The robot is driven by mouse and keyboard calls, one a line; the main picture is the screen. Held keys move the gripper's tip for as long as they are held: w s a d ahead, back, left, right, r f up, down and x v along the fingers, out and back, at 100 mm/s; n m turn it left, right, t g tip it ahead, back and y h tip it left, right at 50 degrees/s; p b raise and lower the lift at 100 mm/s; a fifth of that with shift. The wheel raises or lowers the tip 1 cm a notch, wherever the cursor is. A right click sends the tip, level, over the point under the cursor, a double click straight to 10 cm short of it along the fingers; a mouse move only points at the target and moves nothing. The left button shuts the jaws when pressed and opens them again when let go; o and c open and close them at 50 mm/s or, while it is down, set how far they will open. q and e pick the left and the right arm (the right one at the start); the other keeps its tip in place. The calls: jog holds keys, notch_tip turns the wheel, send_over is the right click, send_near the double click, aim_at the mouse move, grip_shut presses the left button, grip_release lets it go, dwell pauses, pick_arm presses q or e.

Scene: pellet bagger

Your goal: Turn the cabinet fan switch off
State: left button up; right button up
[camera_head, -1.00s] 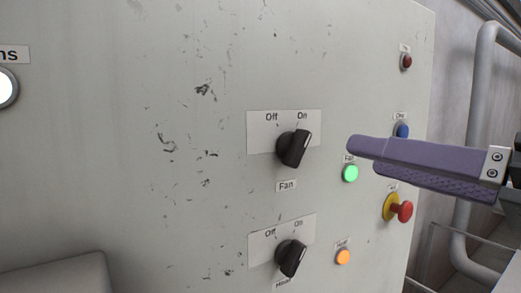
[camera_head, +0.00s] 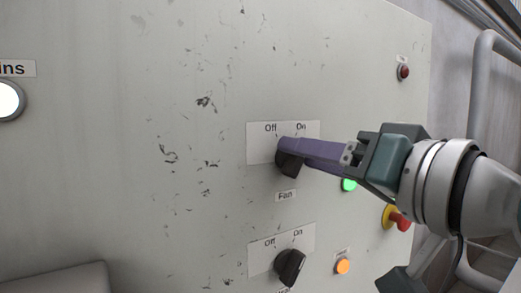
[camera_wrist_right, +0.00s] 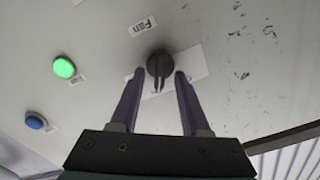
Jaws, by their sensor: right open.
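The black fan knob (camera_head: 288,166) sits on a white plate marked Off and On, above the label "Fan". In the head view my right gripper covers its upper part, so its pointer is hard to read there. The knob also shows in the right wrist view (camera_wrist_right: 158,64). My right gripper (camera_head: 292,152) has purple fingers and reaches in from the right. In the right wrist view its open fingers (camera_wrist_right: 160,76) stand on either side of the knob, with gaps visible. I cannot tell how deep they reach along it. My left gripper is not in view.
A second black knob (camera_head: 290,266) with Off and On marks is below. A green lamp (camera_head: 349,185), an orange lamp (camera_head: 343,266), a red emergency button (camera_head: 401,220) and a red lamp (camera_head: 403,72) are to the right. The blue button (camera_wrist_right: 36,123) shows in the wrist view.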

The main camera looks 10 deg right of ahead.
grip_shut()
dwell(0.4)
dwell(0.4)
jog(key=n+p, duration=0.1)
jog(key=n, duration=0.3)
jog(key=n+p, duration=0.1)
jog(key=n, duration=0.6)
jog(key=shift+s+a+n+p, duration=0.15)
jog(key=shift+a+n+p, duration=0.25)
dwell(0.4)
grip_release()
